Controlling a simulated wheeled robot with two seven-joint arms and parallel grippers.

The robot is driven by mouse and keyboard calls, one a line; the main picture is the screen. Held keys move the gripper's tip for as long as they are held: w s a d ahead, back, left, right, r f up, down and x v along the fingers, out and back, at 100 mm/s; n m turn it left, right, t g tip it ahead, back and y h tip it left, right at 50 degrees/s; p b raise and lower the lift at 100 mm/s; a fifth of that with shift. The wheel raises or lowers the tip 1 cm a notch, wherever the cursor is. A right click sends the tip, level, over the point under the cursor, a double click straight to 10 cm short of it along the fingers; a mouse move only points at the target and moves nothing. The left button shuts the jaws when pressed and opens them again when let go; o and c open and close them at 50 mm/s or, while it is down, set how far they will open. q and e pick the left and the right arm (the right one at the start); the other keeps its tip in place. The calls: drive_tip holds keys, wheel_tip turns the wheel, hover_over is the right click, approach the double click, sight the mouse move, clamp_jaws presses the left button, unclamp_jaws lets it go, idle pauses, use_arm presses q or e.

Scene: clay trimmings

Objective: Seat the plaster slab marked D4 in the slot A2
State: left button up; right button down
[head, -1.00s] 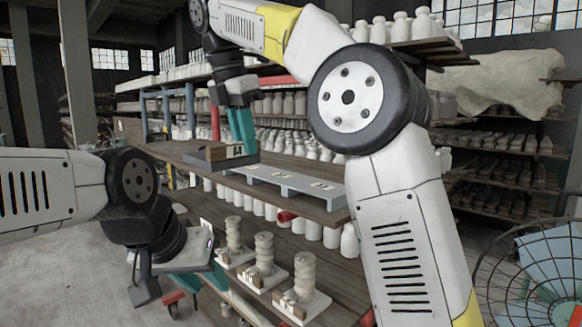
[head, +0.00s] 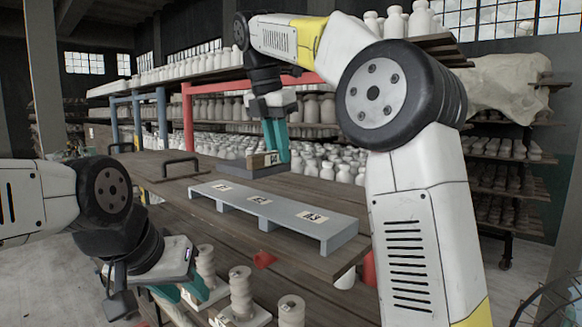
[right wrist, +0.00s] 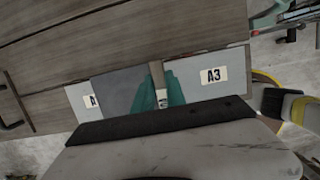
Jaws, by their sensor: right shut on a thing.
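My right gripper (head: 276,140) is shut on the light handle block (head: 264,160) of a grey plaster slab (head: 247,170). The mark on the block is too small to read. A pale grey rack (head: 285,212) on the table bears labels for A1 (head: 222,187), A2 (head: 260,200) and A3 (head: 313,217). The slab shows above and behind the rack. In the right wrist view the slab (right wrist: 112,92) covers the rack's middle, beside the A3 label (right wrist: 213,76); A2 is hidden there. My left gripper (head: 181,290) is empty, fingers apart, low at the left.
The wooden table (head: 180,200) has free room around the rack. A black handle (head: 181,168) stands on a board to the left. Stacked clay pieces on white bases (head: 241,293) stand lower in front. Shelves of white bottles (head: 320,165) stand behind.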

drive_tip(key=d+f, duration=0.2)
drive_tip(key=w+d+f, duration=0.1)
drive_tip(key=d, duration=0.1)
drive_tip(key=shift+w+f, duration=0.2)
drive_tip(key=shift+f, duration=0.2)
drive_tip(key=shift+f, duration=0.35)
drive_tip(key=shift+f, duration=0.25)
drive_tip(key=c, duration=1.4)
unclamp_jaws()
drive_tip(key=shift+o, duration=0.2)
